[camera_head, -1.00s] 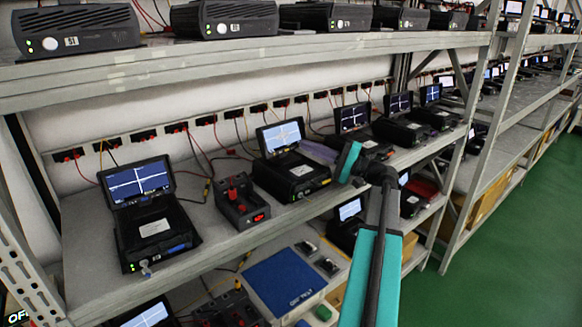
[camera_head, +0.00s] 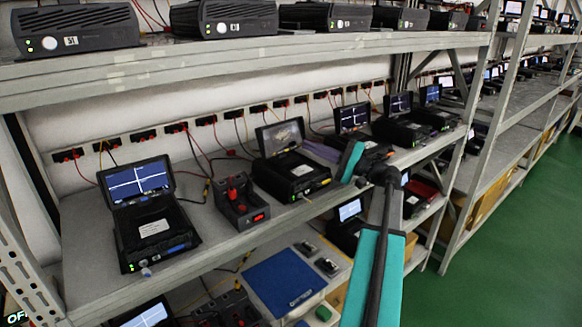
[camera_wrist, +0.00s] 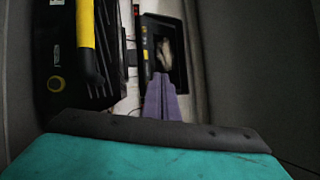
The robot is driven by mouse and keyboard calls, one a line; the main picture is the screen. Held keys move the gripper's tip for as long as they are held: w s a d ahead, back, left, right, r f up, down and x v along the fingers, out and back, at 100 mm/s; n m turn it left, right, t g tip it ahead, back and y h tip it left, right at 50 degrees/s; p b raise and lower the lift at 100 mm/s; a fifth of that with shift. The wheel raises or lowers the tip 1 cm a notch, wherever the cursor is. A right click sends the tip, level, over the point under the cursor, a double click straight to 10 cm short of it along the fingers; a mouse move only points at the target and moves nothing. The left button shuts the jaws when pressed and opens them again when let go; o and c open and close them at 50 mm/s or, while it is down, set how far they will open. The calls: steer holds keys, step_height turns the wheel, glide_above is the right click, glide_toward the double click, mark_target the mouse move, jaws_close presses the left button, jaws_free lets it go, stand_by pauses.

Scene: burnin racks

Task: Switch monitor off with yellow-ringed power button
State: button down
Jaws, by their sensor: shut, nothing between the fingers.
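A black unit with a raised flip-up monitor (camera_head: 283,137) stands mid-shelf. Its screen is dark, with only a dull brownish patch like a reflection. In the wrist view the dark screen (camera_wrist: 164,52) lies just beyond the fingertips. My gripper (camera_head: 307,144) has purple fingers, shut and empty, at the right edge of this monitor. In the wrist view my gripper (camera_wrist: 159,77) reaches the monitor's lower edge; I cannot tell whether it touches. I see no yellow-ringed button on the monitor frame.
A lit monitor (camera_head: 138,181) stands left on the same shelf, and another lit one (camera_head: 352,117) to the right. A grey box with red terminals (camera_head: 240,203) sits between units. In the wrist view a yellow bar (camera_wrist: 86,40) runs beside the fingers.

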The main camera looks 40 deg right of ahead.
stand_by(0.3)
steer(key=shift+s+a+r+p, duration=0.15)
steer(key=shift+s+r, duration=0.25)
steer(key=shift+s, duration=0.5)
steer(key=shift+s+d+r+p, duration=0.1)
steer(key=shift+s+r, duration=0.25)
steer(key=shift+s, duration=0.6)
steer(key=shift+s+a+r+p, duration=0.15)
steer(key=shift+s+r, duration=0.25)
steer(key=shift+s, duration=0.5)
steer(key=shift+d, duration=0.1)
steer(key=shift+s, duration=0.15)
